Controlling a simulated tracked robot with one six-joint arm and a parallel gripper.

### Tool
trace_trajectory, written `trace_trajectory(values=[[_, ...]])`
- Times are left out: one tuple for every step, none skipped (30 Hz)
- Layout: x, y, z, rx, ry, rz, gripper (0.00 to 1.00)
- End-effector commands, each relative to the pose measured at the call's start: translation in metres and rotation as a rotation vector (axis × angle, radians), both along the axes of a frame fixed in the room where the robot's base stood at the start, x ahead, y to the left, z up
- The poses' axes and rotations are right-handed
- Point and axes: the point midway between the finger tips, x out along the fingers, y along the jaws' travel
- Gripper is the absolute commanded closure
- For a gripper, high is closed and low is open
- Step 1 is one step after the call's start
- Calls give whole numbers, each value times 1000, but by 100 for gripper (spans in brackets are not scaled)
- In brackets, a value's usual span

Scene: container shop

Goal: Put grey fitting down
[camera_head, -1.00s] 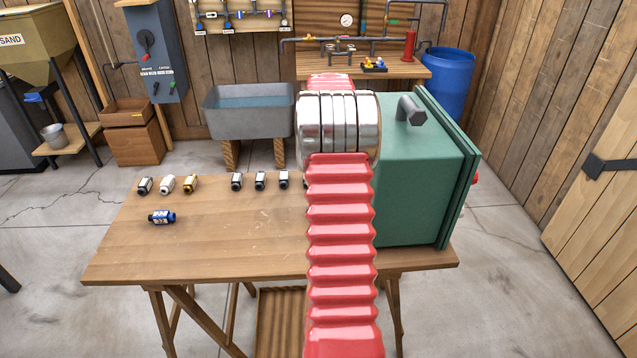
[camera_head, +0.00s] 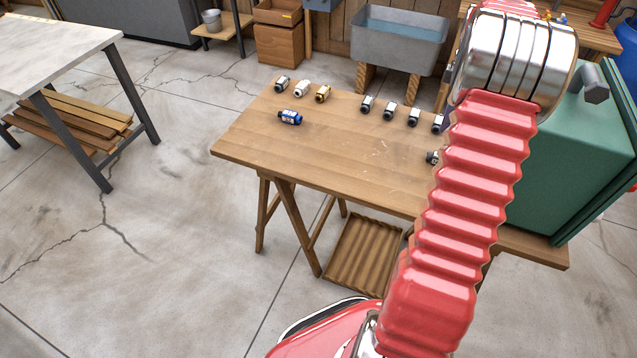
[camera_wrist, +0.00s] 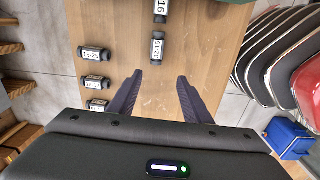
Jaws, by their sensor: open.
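My gripper (camera_wrist: 160,76) is open in the wrist view, its two dark fingers apart over bare table with nothing between them. A dark grey fitting (camera_wrist: 157,47) with a white label lies on the wooden table just beyond the fingertips, apart from them. What looks like the same fitting (camera_head: 432,157) shows in the head view, partly hidden by my arm. Another labelled fitting (camera_wrist: 161,8) is cut off at the top of the wrist view. I cannot tell for certain which is the grey one. My arm hides the gripper in the head view.
The wooden table (camera_head: 330,150) bears a row of dark labelled fittings (camera_head: 389,111) and, to the left, a white (camera_head: 302,89), a gold (camera_head: 323,94) and a blue fitting (camera_head: 290,117). A green box (camera_head: 560,180) stands at the right. The table's left front is clear.

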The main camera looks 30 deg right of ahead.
Motion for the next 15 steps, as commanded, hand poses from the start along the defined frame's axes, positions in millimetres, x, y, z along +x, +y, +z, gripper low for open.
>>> trace_trajectory(values=[[6, 15, 12, -9, -11, -8, 55], [9, 24, 17, -13, -15, -18, 55], [13, 36, 26, -20, -24, -31, 55], [15, 46, 32, -24, -30, -42, 55], [17, 56, 38, -28, -36, -53, 55], [19, 68, 45, -33, -46, -68, 55], [21, 78, 50, -37, -52, -79, 55], [22, 87, 56, -40, -59, -90, 55], [24, 100, 63, -44, -69, -103, 55], [25, 110, 67, -46, -76, -114, 55], [25, 119, 72, -49, -84, -125, 55], [26, 132, 78, -52, -94, -140, 55], [26, 142, 83, -53, -101, -151, 55], [25, 151, 87, -54, -109, -162, 55], [25, 164, 92, -56, -120, -177, 55]])
